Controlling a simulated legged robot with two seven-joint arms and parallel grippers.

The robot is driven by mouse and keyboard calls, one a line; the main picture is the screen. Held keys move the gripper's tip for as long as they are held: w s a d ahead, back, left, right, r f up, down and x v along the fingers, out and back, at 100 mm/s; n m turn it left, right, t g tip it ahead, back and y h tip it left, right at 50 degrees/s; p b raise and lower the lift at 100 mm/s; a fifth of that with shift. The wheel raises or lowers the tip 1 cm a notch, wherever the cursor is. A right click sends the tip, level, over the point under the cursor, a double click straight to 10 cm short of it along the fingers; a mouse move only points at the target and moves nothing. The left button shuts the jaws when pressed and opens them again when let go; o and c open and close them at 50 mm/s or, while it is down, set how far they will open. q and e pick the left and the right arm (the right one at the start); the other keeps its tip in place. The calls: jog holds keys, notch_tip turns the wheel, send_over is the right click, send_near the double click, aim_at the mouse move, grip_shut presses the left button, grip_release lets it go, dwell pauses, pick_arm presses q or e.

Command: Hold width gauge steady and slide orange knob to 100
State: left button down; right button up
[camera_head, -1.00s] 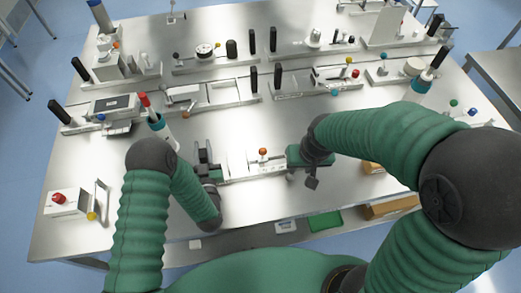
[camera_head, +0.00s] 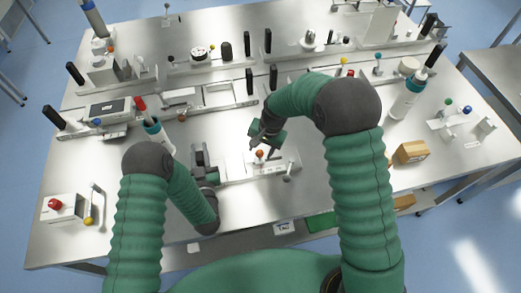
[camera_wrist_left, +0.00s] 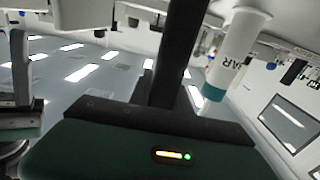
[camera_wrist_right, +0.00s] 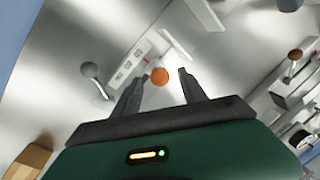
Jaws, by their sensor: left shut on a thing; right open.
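The white width gauge (camera_head: 238,170) lies near the front middle of the table. Its orange knob (camera_head: 259,153) stands up from it. My left gripper (camera_head: 203,165) is shut on the gauge's left end; its grip is partly hidden by the wrist. My right gripper (camera_head: 268,146) is open just above the knob. In the right wrist view the orange knob (camera_wrist_right: 160,76) shows between the two open fingertips, not clamped; how deep it sits between them I cannot tell. Printed marks show on the gauge (camera_wrist_right: 130,62) beside it, too small to read.
A grey-knobbed lever (camera_head: 287,178) stands close to the right of the gauge. A wooden block (camera_head: 412,152) lies to the right. A red-button box (camera_head: 62,207) is at the left. Rows of fixtures fill the back.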

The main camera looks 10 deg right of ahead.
jog(key=shift+w+a+f, duration=0.1)
jog(key=shift+f, duration=0.65)
grip_shut()
dwell(0.9)
